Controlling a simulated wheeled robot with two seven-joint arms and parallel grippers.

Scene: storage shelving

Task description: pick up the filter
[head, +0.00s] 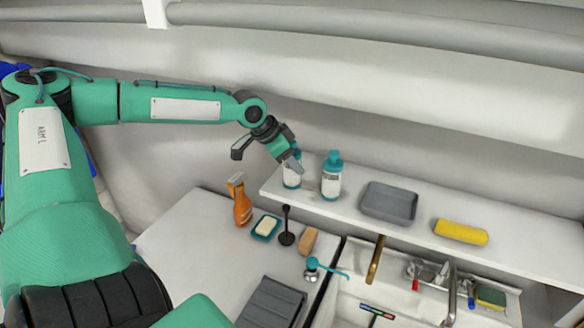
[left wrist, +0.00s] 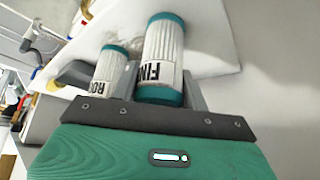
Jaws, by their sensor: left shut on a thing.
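Two white pleated filters with teal caps stand on the white shelf. The left one (head: 291,181) is partly hidden by my left gripper (head: 291,160). In the left wrist view this filter (left wrist: 165,45), with a label starting "FIN", sits between the fingers, and the gripper (left wrist: 165,92) is shut on it. The other filter (head: 331,178) stands just to its right, apart from the gripper in the head view. Its label starts "RO" in the left wrist view (left wrist: 110,68). My right gripper is not in view.
A grey tray (head: 389,202) and a yellow sponge (head: 461,232) lie farther right on the shelf (head: 520,245). Below are an orange spray bottle (head: 242,205), a soap dish (head: 266,227), a black plunger-like tool (head: 287,237), a brush (head: 308,241) and a sink (head: 345,290).

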